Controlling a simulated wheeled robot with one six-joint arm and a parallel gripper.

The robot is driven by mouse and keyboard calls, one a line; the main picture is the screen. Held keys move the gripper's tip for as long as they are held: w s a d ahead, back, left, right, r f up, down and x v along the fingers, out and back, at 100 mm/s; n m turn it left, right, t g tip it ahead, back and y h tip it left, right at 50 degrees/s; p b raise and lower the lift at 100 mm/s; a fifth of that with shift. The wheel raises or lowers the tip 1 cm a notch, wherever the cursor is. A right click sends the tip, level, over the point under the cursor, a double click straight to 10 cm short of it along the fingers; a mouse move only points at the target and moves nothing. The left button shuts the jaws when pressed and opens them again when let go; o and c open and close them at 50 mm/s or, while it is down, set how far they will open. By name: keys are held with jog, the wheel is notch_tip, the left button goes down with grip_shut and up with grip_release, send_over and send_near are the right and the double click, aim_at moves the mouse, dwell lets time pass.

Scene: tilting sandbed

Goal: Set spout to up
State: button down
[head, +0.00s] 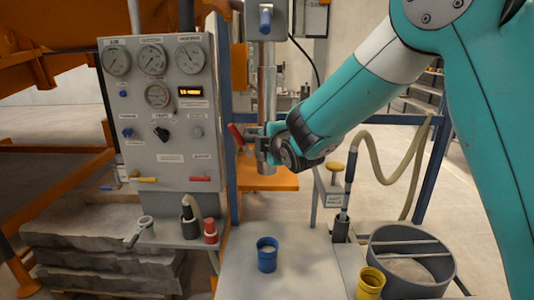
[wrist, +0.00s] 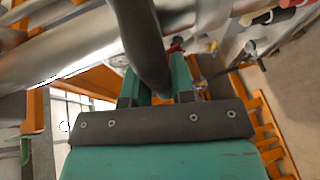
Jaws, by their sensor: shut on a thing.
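My gripper (head: 262,146) is at the lower part of a vertical metal pipe (head: 267,95) in the head view. In the wrist view my gripper (wrist: 158,88) has its two teal fingers on either side of a dark bar (wrist: 140,35), and is shut on it. The bar runs up and away from the fingers, beside the large pale pipe (wrist: 60,60). A red lever (head: 236,135) sticks out left of the gripper in the head view. Which part is the spout is not clear, as my gripper hides the join at the pipe.
A grey gauge panel (head: 165,170) stands left of the pipe. An orange shelf (head: 278,182) is below my gripper. A blue cup (head: 267,255), a yellow cup (head: 370,281) and a round metal bin (head: 388,247) stand in front. A pale hose (head: 372,155) hangs at the right.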

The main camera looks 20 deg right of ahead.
jog(key=shift+w+r, duration=0.1)
jog(key=shift+r, duration=1.3)
jog(key=c, duration=1)
grip_release()
jog(key=shift+f, duration=0.15)
jog(key=shift+s, duration=0.35)
jog(key=b+v, duration=0.6)
jog(key=v, duration=1.1)
